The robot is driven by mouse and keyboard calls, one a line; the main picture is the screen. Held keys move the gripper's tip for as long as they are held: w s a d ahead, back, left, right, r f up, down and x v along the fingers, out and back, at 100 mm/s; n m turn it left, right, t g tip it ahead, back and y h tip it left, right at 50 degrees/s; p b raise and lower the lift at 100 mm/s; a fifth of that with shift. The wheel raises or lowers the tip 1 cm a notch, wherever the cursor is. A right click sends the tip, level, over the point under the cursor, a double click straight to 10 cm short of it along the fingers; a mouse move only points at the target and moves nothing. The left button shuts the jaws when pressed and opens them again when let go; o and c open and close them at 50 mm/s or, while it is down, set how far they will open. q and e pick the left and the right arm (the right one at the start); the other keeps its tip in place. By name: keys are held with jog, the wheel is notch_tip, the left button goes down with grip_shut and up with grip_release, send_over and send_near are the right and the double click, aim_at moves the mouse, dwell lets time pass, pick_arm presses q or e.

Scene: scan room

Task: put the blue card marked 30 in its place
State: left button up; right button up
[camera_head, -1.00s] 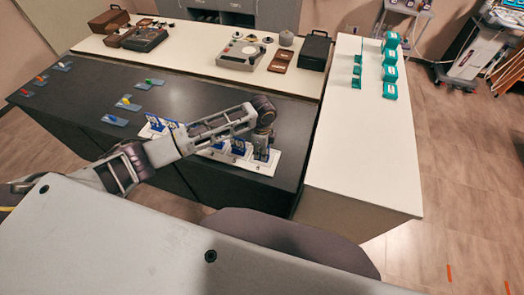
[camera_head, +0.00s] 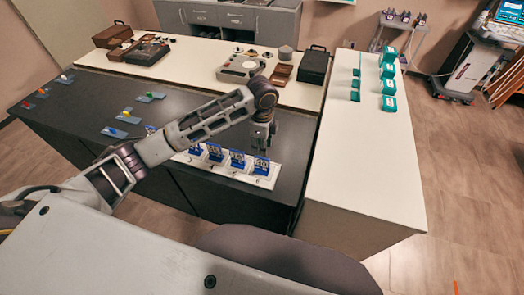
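A white rack (camera_head: 228,168) lies near the front edge of the dark table, with several blue cards standing upright in it. The rightmost blue card (camera_head: 261,166) stands at the rack's right end; its number looks like 20 or 30 but is too small to read surely. Another blue card (camera_head: 237,159) stands to its left. My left gripper (camera_head: 262,149) points down just above the rightmost card, apart from it, and looks open and empty. My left forearm hides the rack's left part. My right gripper is out of view.
Small grey plates with coloured pieces (camera_head: 114,132) lie on the dark table's left. A white counter with teal boxes (camera_head: 388,87) stands right. Behind are a scale (camera_head: 240,69) and a black case (camera_head: 314,66). A chair back (camera_head: 285,262) is in front.

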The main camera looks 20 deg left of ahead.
pick_arm(q)
jog(key=shift+r, duration=0.3)
jog(key=shift+f, duration=0.1)
dwell(0.5)
